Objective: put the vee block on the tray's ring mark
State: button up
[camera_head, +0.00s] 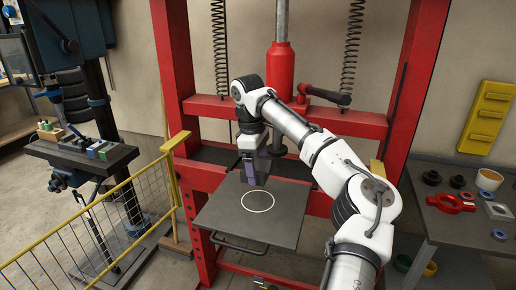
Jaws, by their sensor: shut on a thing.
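The tray (219,214) is a flat dark grey plate on the red press frame, with a thin white ring mark (258,209) on its top. My gripper (252,174) is above the tray's back part, behind and slightly left of the ring, pointing down. It is shut on a dark block, which I take to be the vee block (262,167). The block is small in view and partly hidden by the fingers, so its groove cannot be made out. It appears to be held above the plate; the exact gap is hard to tell. The ring is bare.
Red press uprights (177,65) stand on both sides of the tray, with a red ram (280,68) above. A yellow mesh fence (85,232) is at the left. A side bench (450,225) at the right carries a red part (451,203) and a cup (489,179).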

aim_at(259, 201)
jog(key=shift+f+p, duration=0.6)
jog(key=shift+f, duration=3.7)
jog(key=shift+f, duration=0.15)
jog(key=o, duration=1.8)
jog(key=shift+c, duration=0.2)
jog(key=r, duration=0.4)
jog(key=a+r+b, duration=0.1)
jog(key=r, duration=0.7)
jog(key=shift+w+a+b, duration=0.15)
jog(key=shift+a+b, duration=0.05)
jog(key=shift+b, duration=0.1)
